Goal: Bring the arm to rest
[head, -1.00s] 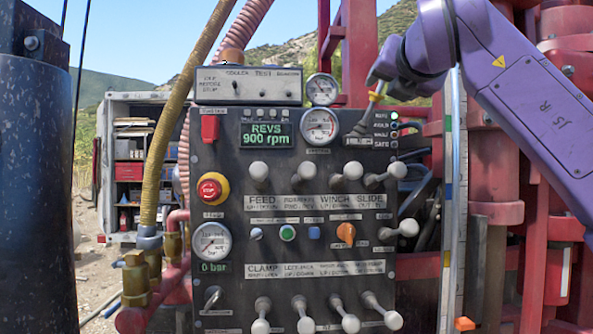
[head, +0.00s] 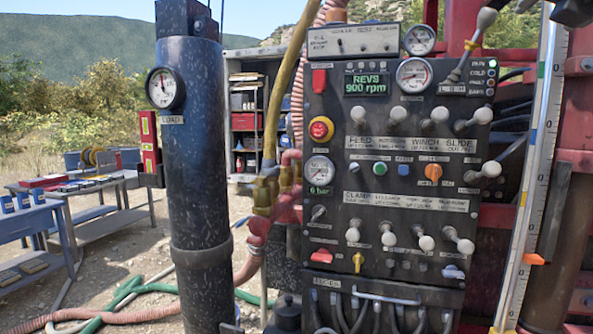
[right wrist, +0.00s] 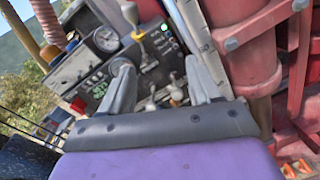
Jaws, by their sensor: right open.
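My right gripper (right wrist: 158,64) is open in the right wrist view. Its two grey fingers stand apart with nothing between them. In the head view only a dark part of it (head: 574,12) shows at the top right corner, cut off by the edge. A lever with a grey knob and a yellow and red collar (head: 470,46) rises tilted to the right from the upper right of the control panel (head: 330,222). The lever also shows beyond the fingers in the right wrist view (right wrist: 138,36), apart from them. My left gripper is out of view.
A dark speckled post with a gauge (head: 195,150) stands left of the panel. Red pipework (head: 572,110) and an upright scale (head: 530,180) stand at the right. Work tables (head: 120,195) are at the left; hoses (head: 140,295) lie on the ground.

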